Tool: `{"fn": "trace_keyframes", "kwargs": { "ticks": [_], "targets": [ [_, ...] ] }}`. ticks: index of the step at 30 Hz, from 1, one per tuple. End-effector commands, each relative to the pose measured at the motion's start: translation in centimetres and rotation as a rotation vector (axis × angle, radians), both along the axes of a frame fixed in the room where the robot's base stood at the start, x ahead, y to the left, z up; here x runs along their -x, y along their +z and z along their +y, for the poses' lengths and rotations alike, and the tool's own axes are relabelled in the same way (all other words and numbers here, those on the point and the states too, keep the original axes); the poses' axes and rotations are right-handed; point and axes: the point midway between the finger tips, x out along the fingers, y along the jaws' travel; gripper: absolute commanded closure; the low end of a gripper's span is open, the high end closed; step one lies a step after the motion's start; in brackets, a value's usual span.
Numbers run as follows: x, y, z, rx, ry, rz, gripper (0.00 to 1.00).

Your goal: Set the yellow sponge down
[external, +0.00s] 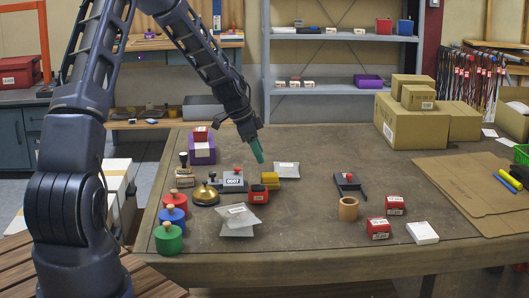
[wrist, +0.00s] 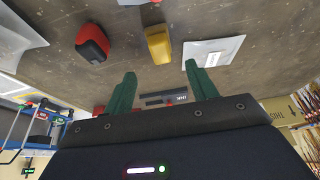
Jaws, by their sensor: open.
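The yellow sponge (external: 270,181) appears to rest on the brown worktable (external: 310,215), just left of its middle. In the wrist view the sponge (wrist: 158,45) lies past my fingertips, roughly in line with the space between them. My gripper (external: 258,156) has green fingers and is tilted above the table, close above the sponge and slightly left of it. In the wrist view my gripper (wrist: 161,68) is open, its two fingers spread apart with nothing between them.
A red-and-black item (external: 258,193) sits just left of the sponge and a flat grey bag (external: 286,170) behind it. A brass bell (external: 206,195) and colored weights (external: 169,238) stand further left. A wooden ring (external: 348,209) stands right. Open table lies between.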

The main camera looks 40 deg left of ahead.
Motion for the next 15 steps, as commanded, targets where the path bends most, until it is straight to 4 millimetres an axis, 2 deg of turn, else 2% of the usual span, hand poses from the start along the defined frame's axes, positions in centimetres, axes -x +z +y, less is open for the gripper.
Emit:
{"fn": "trace_keyframes", "kwargs": {
  "ticks": [3,8,11,15],
  "targets": [
    [0.4,1.4,0.5,-0.001,0.001,-0.001,0.43],
    [0.7,2.3,0.6,-0.002,0.000,0.001,0.43],
    [1.1,3.4,0.0,-0.011,0.005,0.005,0.43],
    [2.6,6.5,-1.7,-0.038,0.027,0.023,0.43]
  ]
}}
